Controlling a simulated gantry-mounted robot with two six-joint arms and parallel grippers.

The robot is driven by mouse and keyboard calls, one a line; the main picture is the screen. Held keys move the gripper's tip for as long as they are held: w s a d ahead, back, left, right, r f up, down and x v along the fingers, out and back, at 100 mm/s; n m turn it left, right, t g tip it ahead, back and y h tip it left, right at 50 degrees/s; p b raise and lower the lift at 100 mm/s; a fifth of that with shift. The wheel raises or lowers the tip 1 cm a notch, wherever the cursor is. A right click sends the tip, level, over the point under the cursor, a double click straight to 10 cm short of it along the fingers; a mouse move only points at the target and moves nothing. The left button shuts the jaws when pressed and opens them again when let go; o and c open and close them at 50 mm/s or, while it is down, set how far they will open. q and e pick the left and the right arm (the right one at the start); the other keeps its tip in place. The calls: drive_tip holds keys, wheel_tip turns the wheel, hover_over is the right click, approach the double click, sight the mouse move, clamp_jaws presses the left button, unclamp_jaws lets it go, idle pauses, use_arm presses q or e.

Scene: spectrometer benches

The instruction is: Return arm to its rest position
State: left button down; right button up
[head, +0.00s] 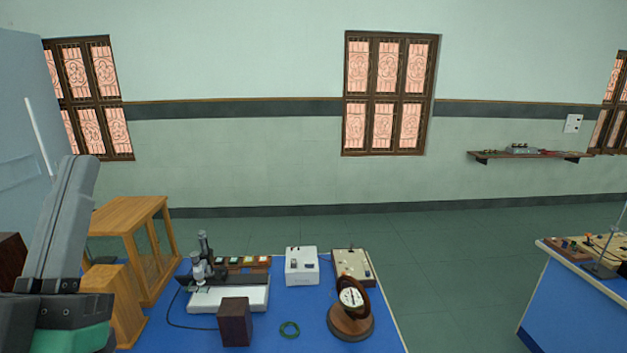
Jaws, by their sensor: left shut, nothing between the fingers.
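My left gripper (79,168) stands at the left edge of the head view. Its long grey fingers point up and lie together, with nothing between them. Its dark base and a green part of my arm (78,340) show below, at the lower left corner. The gripper is in front of the left end of the blue bench and touches none of the instruments that I can see. It hides part of what lies behind it. My right gripper is not in view.
Another bench (566,305) stands right; floor between is clear.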

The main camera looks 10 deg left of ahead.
use_arm(q)
drive_tip(key=s+d+r+m+t+h+p, duration=0.1)
drive_tip(key=s+d+r+m+h+p, duration=0.2)
drive_tip(key=d+r+h, duration=0.45)
wheel_tip(320, 180, up, 12)
drive_tip(key=w+h+p, duration=0.2)
drive_tip(key=h+p, duration=0.1)
drive_tip(key=p, duration=1.2)
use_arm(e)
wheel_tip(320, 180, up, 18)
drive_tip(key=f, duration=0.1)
use_arm(q)
wheel_tip(320, 180, down, 29)
drive_tip(key=b, duration=2.9)
drive_tip(key=shift+s+m+b, duration=0.2)
drive_tip(key=shift+m+b, duration=0.1)
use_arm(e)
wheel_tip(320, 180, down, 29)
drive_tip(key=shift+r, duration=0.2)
use_arm(q)
drive_tip(key=shift+y, duration=0.45)
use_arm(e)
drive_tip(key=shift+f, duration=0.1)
